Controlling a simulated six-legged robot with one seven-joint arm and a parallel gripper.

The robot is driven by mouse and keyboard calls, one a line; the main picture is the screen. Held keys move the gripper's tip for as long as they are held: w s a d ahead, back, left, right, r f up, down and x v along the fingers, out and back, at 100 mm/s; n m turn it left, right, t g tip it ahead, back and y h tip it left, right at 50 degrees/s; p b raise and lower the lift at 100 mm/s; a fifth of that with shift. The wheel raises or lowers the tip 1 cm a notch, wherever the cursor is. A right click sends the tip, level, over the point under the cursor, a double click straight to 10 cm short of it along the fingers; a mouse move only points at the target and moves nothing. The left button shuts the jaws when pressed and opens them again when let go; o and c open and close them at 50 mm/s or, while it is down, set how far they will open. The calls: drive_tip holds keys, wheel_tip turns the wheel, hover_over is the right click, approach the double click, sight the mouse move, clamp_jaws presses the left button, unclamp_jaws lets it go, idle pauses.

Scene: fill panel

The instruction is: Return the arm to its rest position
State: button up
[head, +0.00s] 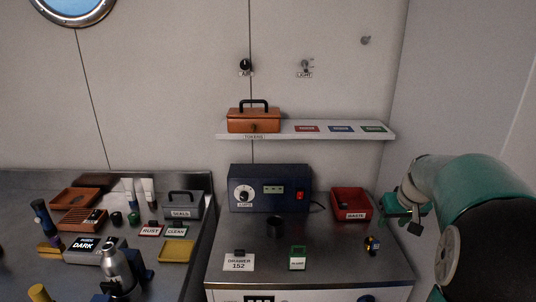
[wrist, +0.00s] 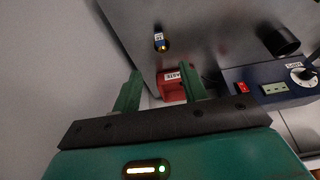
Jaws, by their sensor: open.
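My arm comes in at the right of the head view, folded, with my gripper (head: 402,214) near the right wall, just right of the red waste bin (head: 340,204). In the wrist view my gripper (wrist: 158,92) shows two green fingers standing well apart, with nothing between them touching. The waste bin also shows in the wrist view (wrist: 172,86), beyond the fingertips. The gap between gripper and bin is hard to judge.
A small dark and yellow item (head: 372,245) stands on the metal cabinet top (head: 320,262). A blue power unit (head: 270,187) stands behind it. A shelf (head: 300,131) holds an orange box (head: 254,121). The left bench (head: 190,275) is crowded. The right wall (head: 460,90) is close to my arm.

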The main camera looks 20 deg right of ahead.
drive_tip(key=s+a+r+n, duration=0.1)
drive_tip(key=s+a+r, duration=0.1)
drive_tip(key=a, duration=0.7)
drive_tip(key=s+a+r+n, duration=0.1)
drive_tip(key=a+r, duration=0.2)
drive_tip(key=a, duration=0.7)
drive_tip(key=s+a+f+n+t+y, duration=0.1)
drive_tip(key=s+a, duration=1.2)
drive_tip(key=a, duration=0.2)
drive_tip(key=shift+f, duration=0.4)
